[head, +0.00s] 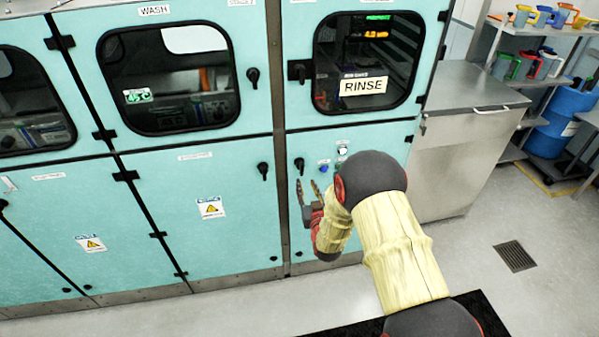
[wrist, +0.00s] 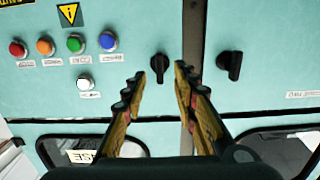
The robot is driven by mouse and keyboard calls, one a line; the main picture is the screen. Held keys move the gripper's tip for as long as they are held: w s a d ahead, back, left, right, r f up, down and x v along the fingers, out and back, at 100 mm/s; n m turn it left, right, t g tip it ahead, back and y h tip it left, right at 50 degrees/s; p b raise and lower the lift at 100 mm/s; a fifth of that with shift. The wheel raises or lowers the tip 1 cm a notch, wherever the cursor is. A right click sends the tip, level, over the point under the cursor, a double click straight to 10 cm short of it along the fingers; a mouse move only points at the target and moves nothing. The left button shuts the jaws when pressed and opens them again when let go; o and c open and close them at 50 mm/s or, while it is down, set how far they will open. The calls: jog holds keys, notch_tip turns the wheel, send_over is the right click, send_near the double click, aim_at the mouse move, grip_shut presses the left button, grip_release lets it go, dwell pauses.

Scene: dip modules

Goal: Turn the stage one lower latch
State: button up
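My gripper (head: 308,187) is open in front of the lower panels in the head view. Black lower latches show beside the seam: one on the wash panel (head: 263,171) and one on the rinse panel (head: 299,166). Another dark latch (head: 3,203) is at the far left edge. I cannot read which is stage one. In the wrist view, which is upside down, the rinse panel's latch (wrist: 159,66) appears between the open fingertips (wrist: 160,75). I cannot tell whether they touch it. The wash panel's latch (wrist: 230,64) is to the right, outside the fingers.
Upper windowed doors carry a WASH sign (head: 154,10) and a RINSE sign (head: 363,86). A steel cabinet (head: 465,150) stands right. The floor in front is clear.

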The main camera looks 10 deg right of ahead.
aim_at(302, 168)
jog(key=shift+t, duration=0.4)
jog(key=w, duration=0.2)
jog(key=w+r+b, duration=0.1)
jog(key=w, duration=0.2)
jog(key=w+r, duration=0.1)
jog(key=w, duration=0.2)
jog(key=shift+c, duration=0.6)
grip_shut()
